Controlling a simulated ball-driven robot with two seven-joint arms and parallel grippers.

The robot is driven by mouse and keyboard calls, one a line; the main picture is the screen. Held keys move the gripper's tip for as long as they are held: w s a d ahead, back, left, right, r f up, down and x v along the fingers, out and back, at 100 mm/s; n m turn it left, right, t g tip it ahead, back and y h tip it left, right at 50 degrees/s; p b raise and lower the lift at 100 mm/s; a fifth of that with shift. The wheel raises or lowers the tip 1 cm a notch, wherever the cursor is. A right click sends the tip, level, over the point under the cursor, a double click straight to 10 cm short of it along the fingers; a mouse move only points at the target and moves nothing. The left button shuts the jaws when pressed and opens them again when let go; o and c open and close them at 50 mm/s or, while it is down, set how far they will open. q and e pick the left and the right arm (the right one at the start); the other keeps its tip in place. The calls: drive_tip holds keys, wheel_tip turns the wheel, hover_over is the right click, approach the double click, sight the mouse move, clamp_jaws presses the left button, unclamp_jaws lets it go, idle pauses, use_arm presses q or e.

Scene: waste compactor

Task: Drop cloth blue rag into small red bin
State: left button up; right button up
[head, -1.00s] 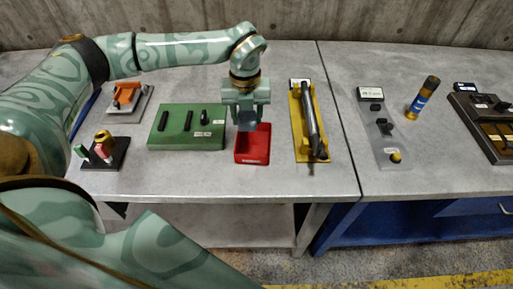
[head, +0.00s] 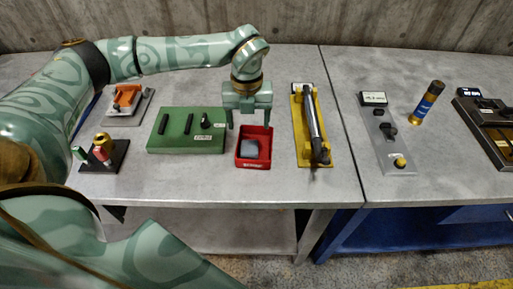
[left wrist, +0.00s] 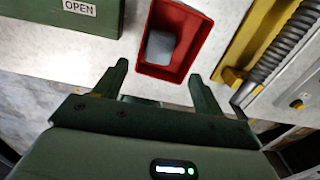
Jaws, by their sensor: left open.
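The small red bin (head: 241,160) stands on the grey table, right of the green block. The blue-grey rag (head: 250,148) lies inside it on the bin's floor. In the left wrist view the red bin (left wrist: 190,72) lies just beyond the fingertips, with the rag (left wrist: 160,46) in it. My left gripper (head: 250,126) is open and empty above the bin; its fingers point down on either side of the opening. It also shows in the left wrist view (left wrist: 158,72) with its fingers spread wide. My right gripper is not in view.
A green block (head: 187,143) with black pegs stands left of the bin. A yellow holder (head: 300,130) with a grey tube stands to the right. A grey control box (head: 387,140) and a blue-and-gold cylinder (head: 426,103) are further right. The table front is clear.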

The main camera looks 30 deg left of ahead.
use_arm(q)
wheel_tip(320, 180, up, 15)
drive_tip(key=p, duration=0.2)
drive_tip(key=shift+f+p, duration=0.15)
drive_tip(key=shift+p, duration=0.15)
drive_tip(key=shift+f, duration=0.1)
